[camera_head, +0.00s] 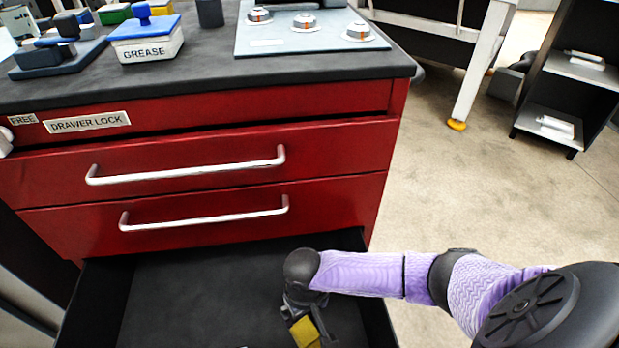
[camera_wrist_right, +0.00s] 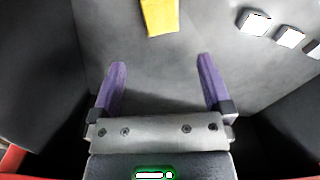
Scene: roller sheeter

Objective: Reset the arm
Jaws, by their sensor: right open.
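My right arm comes in from the right in the head view, and its gripper (camera_head: 308,325) hangs low over the open bottom drawer (camera_head: 190,295). In the right wrist view the two purple fingers of the right gripper (camera_wrist_right: 160,75) are spread apart with nothing between them. They point into the dark drawer interior. A yellow piece (camera_wrist_right: 160,15) lies beyond the fingertips. A yellow patch shows by the gripper in the head view, but I cannot tell whether it is the same piece. My left gripper does not show.
The red cabinet (camera_head: 335,150) has two shut drawers with silver handles above the open one. Its worktop (camera_head: 205,58) carries a grease box (camera_head: 147,45) and a panel with knobs (camera_head: 300,38). Small white pieces (camera_wrist_right: 290,38) lie right in the wrist view.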

